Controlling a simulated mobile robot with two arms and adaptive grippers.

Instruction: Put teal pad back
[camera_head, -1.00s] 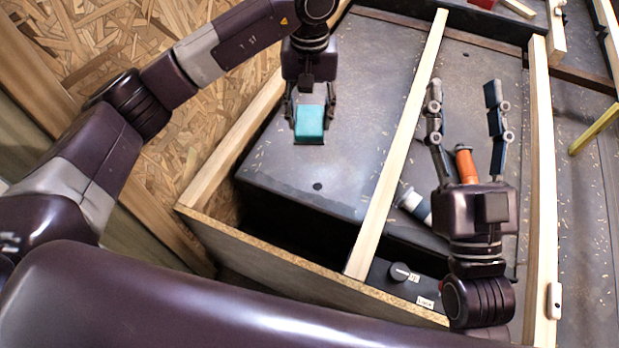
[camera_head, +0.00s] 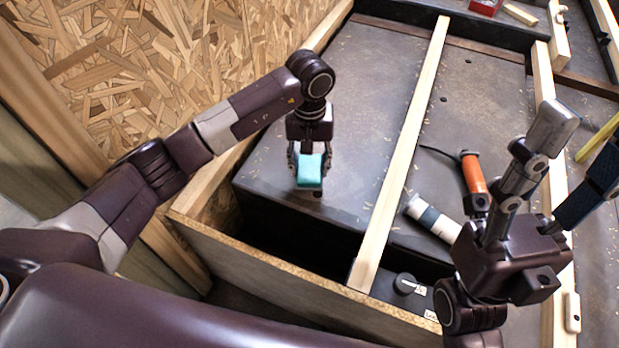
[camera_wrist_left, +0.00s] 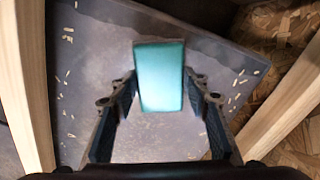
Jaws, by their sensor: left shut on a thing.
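The teal pad (camera_head: 310,171) is a small block held between the fingers of my left gripper (camera_head: 309,160). In the left wrist view the teal pad (camera_wrist_left: 160,76) stands out between the two dark fingertips of my left gripper (camera_wrist_left: 160,88). The pad is over the dark wheel arch surface (camera_head: 363,125), near its front edge; I cannot tell whether it touches. My right gripper (camera_head: 575,165) is at the right, its fingers spread wide apart, with nothing seen between them.
A pale wooden strip (camera_head: 405,150) crosses the dark surface. Right of it lie an orange-handled tool (camera_head: 473,173) and a white-and-grey cylinder (camera_head: 433,218). A black knob (camera_head: 404,283) is at the front. A red object (camera_head: 486,6) lies at the back.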

